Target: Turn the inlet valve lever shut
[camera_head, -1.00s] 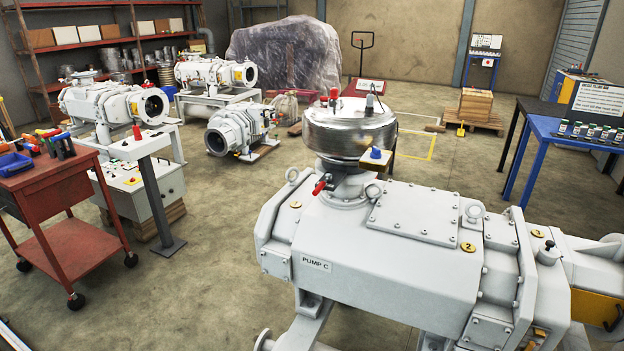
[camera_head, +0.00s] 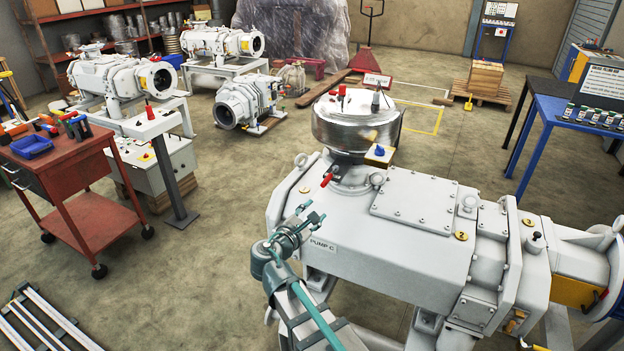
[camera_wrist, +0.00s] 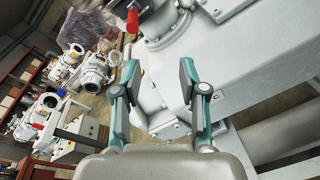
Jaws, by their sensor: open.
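The lever with a red handle (camera_head: 327,179) sticks out at the lower left of the silver drum (camera_head: 355,122) on the white pump marked PUMP C (camera_head: 380,240). In the wrist view the red handle (camera_wrist: 132,20) is at the top, above and beyond the left finger. My gripper (camera_head: 311,211) is beside the pump's left end, in front of and below the lever, and apart from it. In the wrist view my gripper (camera_wrist: 158,72) is open with nothing between its fingers. The lever's pivot is too small to make out clearly.
The pump's end flange (camera_head: 292,195) stands close to my gripper. A red cart (camera_head: 75,180) with tools and a grey post (camera_head: 170,165) are at left. A blue table (camera_head: 580,120) is at right. Open floor lies between the cart and the pump.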

